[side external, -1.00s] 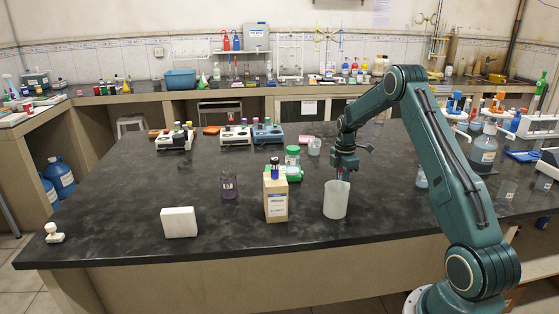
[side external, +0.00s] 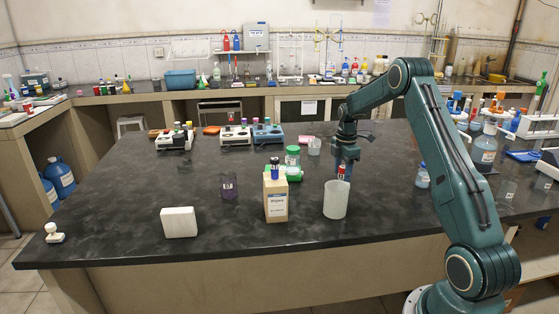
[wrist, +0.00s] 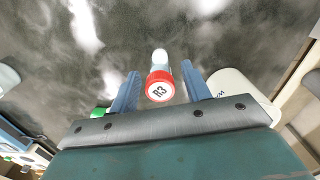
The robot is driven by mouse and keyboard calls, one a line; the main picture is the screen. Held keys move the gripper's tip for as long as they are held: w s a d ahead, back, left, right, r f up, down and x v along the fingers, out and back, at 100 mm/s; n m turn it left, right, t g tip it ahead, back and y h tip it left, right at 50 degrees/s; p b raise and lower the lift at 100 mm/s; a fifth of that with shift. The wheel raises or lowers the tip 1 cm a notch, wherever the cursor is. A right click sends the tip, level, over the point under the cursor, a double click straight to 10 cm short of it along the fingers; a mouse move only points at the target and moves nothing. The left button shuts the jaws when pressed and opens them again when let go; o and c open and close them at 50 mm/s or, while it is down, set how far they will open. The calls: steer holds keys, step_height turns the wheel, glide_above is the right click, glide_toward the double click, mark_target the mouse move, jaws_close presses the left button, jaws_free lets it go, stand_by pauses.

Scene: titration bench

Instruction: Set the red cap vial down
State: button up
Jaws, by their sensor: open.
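The red cap vial (side external: 342,171) shows just above the far rim of a frosted beaker (side external: 335,199) in the side view; its lower part is hidden. In the wrist view its red cap (wrist: 159,87), marked R3, sits between the two blue fingers with its pale body beyond. My gripper (side external: 345,160) is directly over the vial. In the wrist view my gripper (wrist: 160,70) is open, with a gap on each side of the cap. Dark bench surface surrounds the vial there; I cannot tell whether its base touches it.
A Wipers box (side external: 276,197) stands left of the beaker, with a green-capped jar (side external: 292,157) behind it. A white container (wrist: 238,88) is close to the right finger in the wrist view.

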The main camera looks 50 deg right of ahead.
step_height(320, 180, up, 8)
steer(key=shift+r, duration=0.25)
stand_by(0.4)
steer(key=shift+w+a+r, duration=0.1)
steer(key=shift+a+r, duration=0.25)
steer(key=shift+a, duration=0.05)
steer(key=s+a+r+m+t, duration=0.1)
steer(key=s+a+r+m, duration=0.1)
steer(key=a+r, duration=0.45)
steer(key=s+a+r+m+t+h, duration=0.1)
steer(key=s+a+r+m, duration=0.15)
steer(key=a, duration=0.65)
steer(key=s+a+r+m+t, duration=0.1)
steer(key=s+a+r, duration=0.1)
steer(key=a+r, duration=0.4)
steer(key=s+a+f+m+t, duration=0.1)
steer(key=s+a+f+m, duration=0.1)
steer(key=s+a, duration=0.5)
steer(key=s+a+f+m+t+y, duration=0.1)
steer(key=s+a+m, duration=0.2)
steer(key=s+a, duration=0.4)
steer(key=s, duration=0.3)
steer(key=shift+a+f+m+t, duration=0.25)
steer(key=shift+f+m+t, duration=0.05)
steer(key=shift+f+m, duration=0.05)
